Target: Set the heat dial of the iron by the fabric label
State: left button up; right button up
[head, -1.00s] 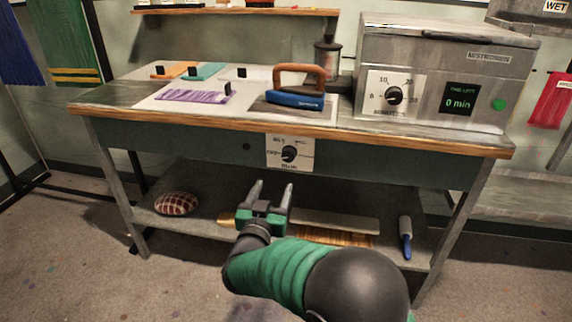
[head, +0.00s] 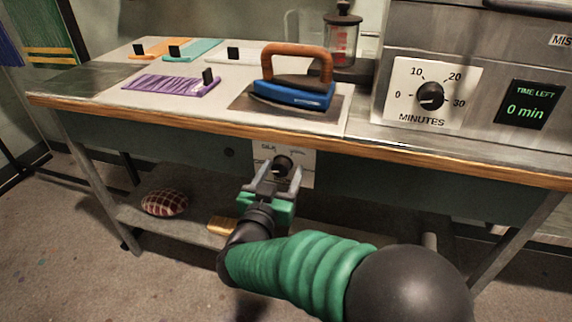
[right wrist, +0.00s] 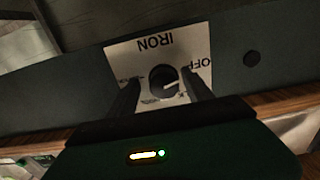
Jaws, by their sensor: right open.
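The iron (head: 292,92), blue with a brown handle, rests on a dark plate on the table. Its black heat dial (head: 283,165) sits on a white panel on the table's front. In the right wrist view the dial (right wrist: 163,82) has a white pointer mark, and the panel reads IRON and OFF, upside down; other words are hidden or too small. My right gripper (head: 279,177) is open, its fingers either side of the dial in the picture; I cannot tell whether they touch it. A purple fabric (head: 170,86) lies left of the iron with a black clip; no readable label shows.
Orange (head: 160,47) and teal (head: 195,48) fabrics lie at the back left. A machine with a minutes dial (head: 430,96) stands at the right. The shelf below holds a checked cushion (head: 165,202). The wooden table edge (head: 215,128) lies above the heat dial.

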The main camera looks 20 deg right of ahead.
jog(key=shift+a+r, duration=0.2)
jog(key=shift+a, duration=0.45)
jog(key=shift+c, duration=1.9)
jog(key=shift+d, duration=0.35)
jog(key=c, duration=0.5)
jog(key=shift+c, duration=1)
grip_shut()
pick_arm(q)
jog(key=shift+s+a, duration=0.1)
jog(key=shift+a, duration=0.25)
pick_arm(e)
jog(key=shift+a, duration=0.1)
